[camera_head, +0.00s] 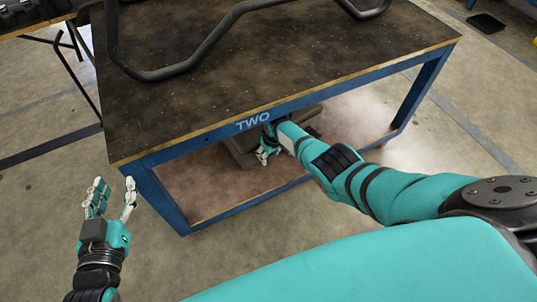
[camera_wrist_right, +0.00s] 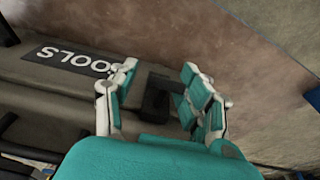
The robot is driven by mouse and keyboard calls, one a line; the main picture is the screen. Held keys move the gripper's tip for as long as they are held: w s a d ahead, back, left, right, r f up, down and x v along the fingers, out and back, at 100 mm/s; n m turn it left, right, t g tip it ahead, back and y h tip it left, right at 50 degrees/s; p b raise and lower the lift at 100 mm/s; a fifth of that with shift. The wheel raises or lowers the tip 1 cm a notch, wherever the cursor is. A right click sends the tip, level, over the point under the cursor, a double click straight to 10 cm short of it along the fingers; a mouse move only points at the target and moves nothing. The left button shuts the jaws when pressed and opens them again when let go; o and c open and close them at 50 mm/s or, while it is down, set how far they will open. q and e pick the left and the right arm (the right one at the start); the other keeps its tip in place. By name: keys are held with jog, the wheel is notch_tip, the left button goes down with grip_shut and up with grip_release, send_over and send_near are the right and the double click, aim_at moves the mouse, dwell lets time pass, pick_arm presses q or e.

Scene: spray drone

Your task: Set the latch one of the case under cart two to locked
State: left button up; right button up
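Cart two (camera_head: 262,72) is a dark-topped cart with a blue frame marked TWO. A grey-brown case (camera_head: 240,150) sits on its lower shelf, partly hidden by the cart's edge and my right arm. In the right wrist view the case (camera_wrist_right: 50,95) carries a dark TOOLS label. A dark block that looks like a latch (camera_wrist_right: 157,95) sits between the fingers of my right gripper (camera_wrist_right: 158,75). Those fingers are apart, with no clear grip on it. I cannot tell the latch's setting. My left gripper (camera_head: 114,193) is open and empty, left of the cart.
A bent dark tube frame (camera_head: 190,65) lies on the cart top. The blue front rail (camera_head: 205,138) runs above my right forearm, close to it. The lower shelf (camera_head: 200,190) is bare left of the case. Floor around the cart is mostly clear.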

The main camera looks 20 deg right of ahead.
jog(key=shift+w+a+r, duration=0.15)
jog(key=shift+a+r, duration=0.05)
jog(key=shift+a, duration=0.3)
